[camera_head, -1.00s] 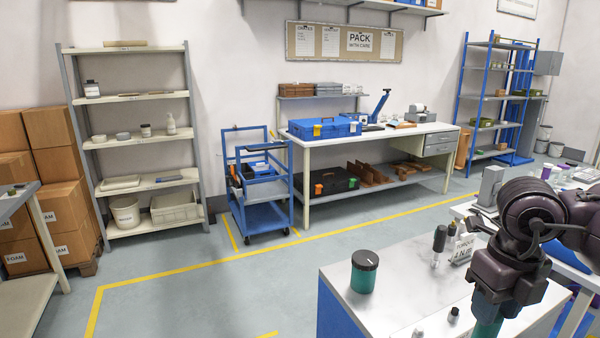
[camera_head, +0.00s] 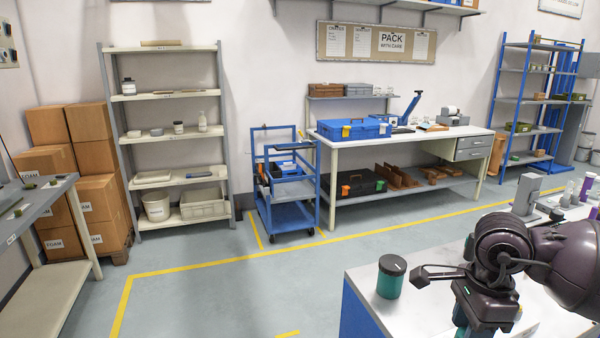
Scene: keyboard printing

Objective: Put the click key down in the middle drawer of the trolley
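The blue trolley (camera_head: 291,215) stands on the floor by the back wall, left of the workbench. It has a push handle, a tray of small items on top and open shelves below. From here I cannot tell its middle drawer apart. My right arm reaches in from the right over the near white table, its wrist (camera_head: 490,290) bent down. A thin dark bar with a small block at its end (camera_head: 440,272) juts left from the wrist; I cannot tell whether this is a finger or a held thing. I cannot pick out the click key for certain. My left gripper is not in view.
A teal jar with a black lid (camera_head: 391,276) stands on the near white table (camera_head: 372,305). A cream shelf rack (camera_head: 106,100) and stacked boxes (camera_head: 98,198) stand left of the trolley, the workbench (camera_head: 420,139) right of it. The floor before the trolley is clear.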

